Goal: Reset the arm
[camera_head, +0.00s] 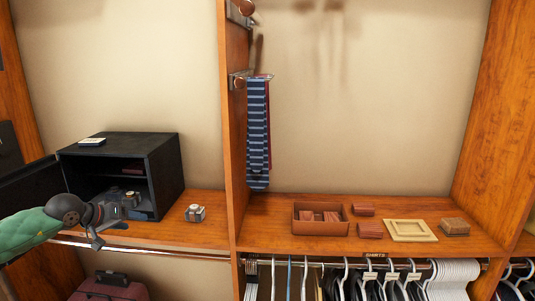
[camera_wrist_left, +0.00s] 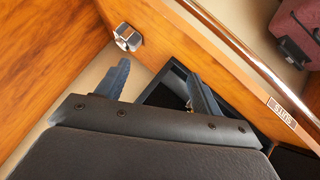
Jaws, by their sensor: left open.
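My left gripper (camera_head: 112,234) reaches in from the left on a green-sleeved arm, in front of the open black safe (camera_head: 160,165). Its fingers are spread with nothing between them; they also show apart and empty in the left wrist view (camera_wrist_left: 160,72). A small silver watch-like item (camera_head: 195,213) sits on the wooden shelf (camera_head: 215,232) to the right of the gripper, apart from it. It also shows beyond the fingers in the left wrist view (camera_wrist_left: 128,37). My right gripper is not in view.
The safe's door (camera_head: 28,186) stands open at the left, close to my arm. Several items lie inside the safe. A wooden divider (camera_head: 234,130) stands right of the watch. A brown box (camera_head: 320,227), small boxes and a tray (camera_head: 409,231) lie beyond. Hangers (camera_head: 345,275) hang below.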

